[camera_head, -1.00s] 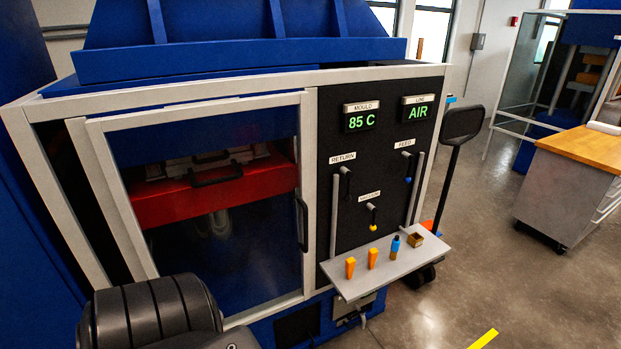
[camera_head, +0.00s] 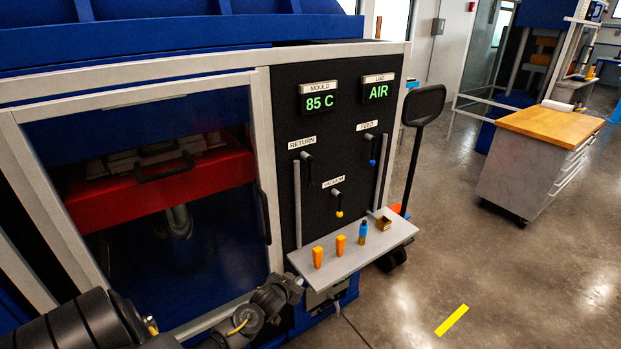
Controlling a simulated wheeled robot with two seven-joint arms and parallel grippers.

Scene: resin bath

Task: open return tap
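The return tap (camera_head: 308,168) is a black lever on the dark control panel, just below the RETURN label (camera_head: 302,143) and beside the top of a grey vertical pipe (camera_head: 298,210). Its handle points down. My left arm comes in from the bottom left, and its dark wrist and gripper end (camera_head: 287,287) is low in front of the press, below and left of the tap and apart from it. The fingers cannot be made out clearly. My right gripper is out of view.
The feed tap (camera_head: 372,152) and yellow-tipped vacuum tap (camera_head: 339,205) share the panel. The glazed door (camera_head: 160,200) is shut.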

